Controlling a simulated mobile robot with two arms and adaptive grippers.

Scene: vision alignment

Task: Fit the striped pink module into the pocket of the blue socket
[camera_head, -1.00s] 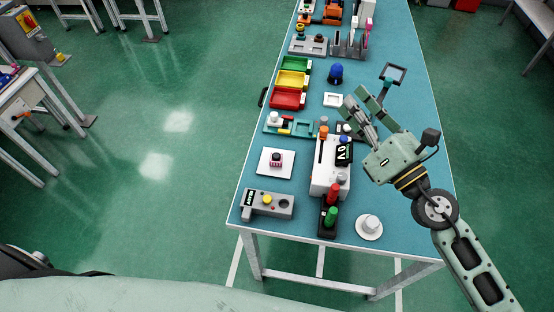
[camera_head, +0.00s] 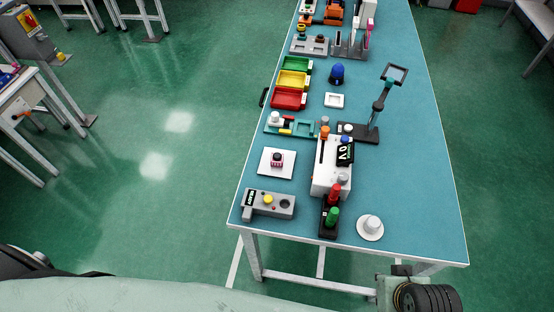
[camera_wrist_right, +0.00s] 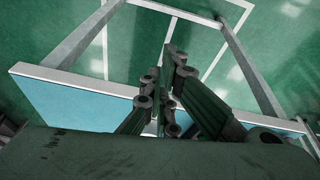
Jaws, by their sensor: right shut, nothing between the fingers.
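I cannot clearly pick out a blue socket with a pocket. A blue dome-shaped thing (camera_head: 337,73) stands farther back. My right gripper (camera_wrist_right: 172,62) is shut and empty in the right wrist view, over the table's edge and the floor. In the head view only part of my right arm shows at the bottom right. My left gripper is not in view.
A white box device (camera_head: 328,180) stands right of the plate, with red and green knobs (camera_head: 332,215) before it. A grey button box (camera_head: 269,204), a white round piece (camera_head: 370,226), a teal fixture (camera_head: 304,129) and a stand (camera_head: 377,105) are nearby. The table's right side is clear.

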